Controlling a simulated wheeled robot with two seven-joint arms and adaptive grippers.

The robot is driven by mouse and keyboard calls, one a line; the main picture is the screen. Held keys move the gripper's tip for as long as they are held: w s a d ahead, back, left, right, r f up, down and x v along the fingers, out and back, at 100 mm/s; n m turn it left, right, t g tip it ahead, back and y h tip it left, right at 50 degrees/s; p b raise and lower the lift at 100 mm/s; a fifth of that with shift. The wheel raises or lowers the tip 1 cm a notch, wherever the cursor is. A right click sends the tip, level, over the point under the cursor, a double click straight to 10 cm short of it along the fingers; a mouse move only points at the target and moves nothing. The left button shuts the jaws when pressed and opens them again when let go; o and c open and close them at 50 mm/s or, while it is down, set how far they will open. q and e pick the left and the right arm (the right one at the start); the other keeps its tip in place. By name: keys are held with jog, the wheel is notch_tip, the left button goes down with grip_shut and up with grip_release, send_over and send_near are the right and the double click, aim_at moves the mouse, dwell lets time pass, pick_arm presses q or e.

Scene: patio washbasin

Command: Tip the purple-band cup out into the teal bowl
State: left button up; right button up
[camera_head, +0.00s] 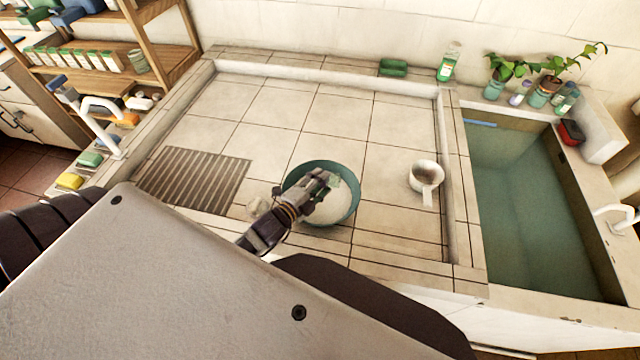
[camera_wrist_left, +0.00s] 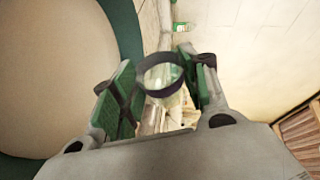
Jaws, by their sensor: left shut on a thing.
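The teal bowl (camera_head: 350,205) stands on the tiled counter, with pale contents or a pale inside. It fills the left of the left wrist view, where its teal rim (camera_wrist_left: 131,40) shows. My left gripper (camera_head: 328,180) is over the bowl. In the left wrist view its green-padded fingers (camera_wrist_left: 160,88) are shut on a clear cup (camera_wrist_left: 162,76) with a dark purplish band. The cup is mostly hidden by the gripper in the head view. I cannot tell its exact tilt or whether anything is inside. My right gripper is not in view.
A white handled cup (camera_head: 426,174) stands right of the bowl. A slatted drain panel (camera_head: 193,180) lies to the left. A water-filled basin (camera_head: 530,200) is at right, behind a raised kerb. A green bottle (camera_head: 448,63) and plants stand at the back. The counter behind the bowl is clear.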

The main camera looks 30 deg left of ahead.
pick_arm(q)
jog(key=shift+n+t+h+b, duration=0.4)
jog(key=shift+n+t, duration=0.1)
jog(key=shift+n, duration=0.6)
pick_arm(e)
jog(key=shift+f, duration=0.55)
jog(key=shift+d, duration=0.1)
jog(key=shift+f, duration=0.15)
